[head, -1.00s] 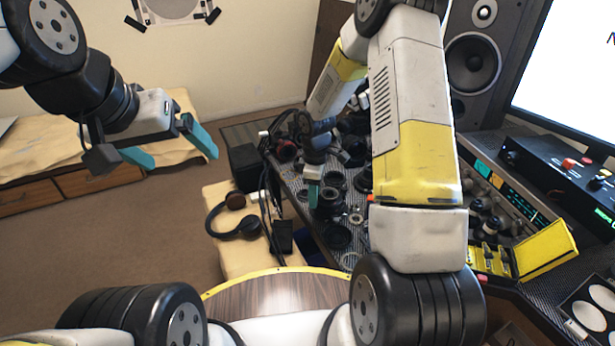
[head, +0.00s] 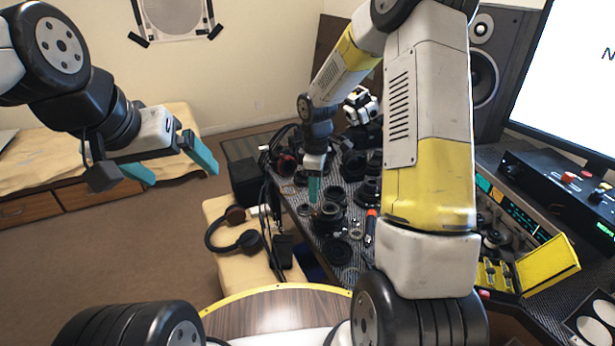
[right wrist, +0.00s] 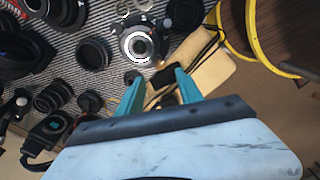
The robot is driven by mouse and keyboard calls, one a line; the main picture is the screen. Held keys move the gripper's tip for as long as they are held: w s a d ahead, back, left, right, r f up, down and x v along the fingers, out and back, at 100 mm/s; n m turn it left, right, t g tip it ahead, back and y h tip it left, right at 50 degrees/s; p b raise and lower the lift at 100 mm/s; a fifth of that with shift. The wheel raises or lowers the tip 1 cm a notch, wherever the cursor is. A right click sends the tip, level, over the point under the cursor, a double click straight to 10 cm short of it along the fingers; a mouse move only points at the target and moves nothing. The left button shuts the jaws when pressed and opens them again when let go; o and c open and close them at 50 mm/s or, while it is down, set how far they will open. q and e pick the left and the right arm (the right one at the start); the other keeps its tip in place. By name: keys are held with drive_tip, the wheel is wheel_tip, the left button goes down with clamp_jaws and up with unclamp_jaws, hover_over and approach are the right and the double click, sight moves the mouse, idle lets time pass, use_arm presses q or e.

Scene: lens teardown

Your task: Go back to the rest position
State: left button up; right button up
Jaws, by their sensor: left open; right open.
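My left gripper (head: 176,160) is open and empty, held in the air at the left, in front of the bed and well away from the workbench. My right gripper (head: 314,188) is over the left part of the workbench in the head view, above the lens parts. In the right wrist view its two teal fingers (right wrist: 158,92) stand apart with nothing between them. A lens part with a bright metal ring (right wrist: 137,42) lies beyond the fingertips. Black lens barrels (right wrist: 95,53) lie to its left.
The patterned workbench (head: 340,271) is crowded with lens parts. Headphones (head: 249,241) lie on a pale surface beside it. A speaker (head: 484,75), monitor (head: 575,80) and yellow case (head: 547,265) stand at the right. The floor (head: 120,250) at left is open.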

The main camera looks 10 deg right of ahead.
drive_tip(key=s+d+r+m+t, duration=0.1)
drive_tip(key=s+r+m, duration=0.25)
drive_tip(key=r, duration=0.55)
drive_tip(key=s+d+r+m+t, duration=0.1)
drive_tip(key=s+r+m+t, duration=0.15)
drive_tip(key=s+r, duration=0.4)
drive_tip(key=s+r+m+t+y, duration=0.2)
drive_tip(key=s+r+m, duration=0.5)
drive_tip(key=s, duration=0.6)
wheel_tip(320, 180, up, 3)
drive_tip(key=shift+s+a+f+m+t, duration=0.15)
drive_tip(key=shift+s+f+m+t, duration=0.05)
drive_tip(key=shift+m+t, duration=0.15)
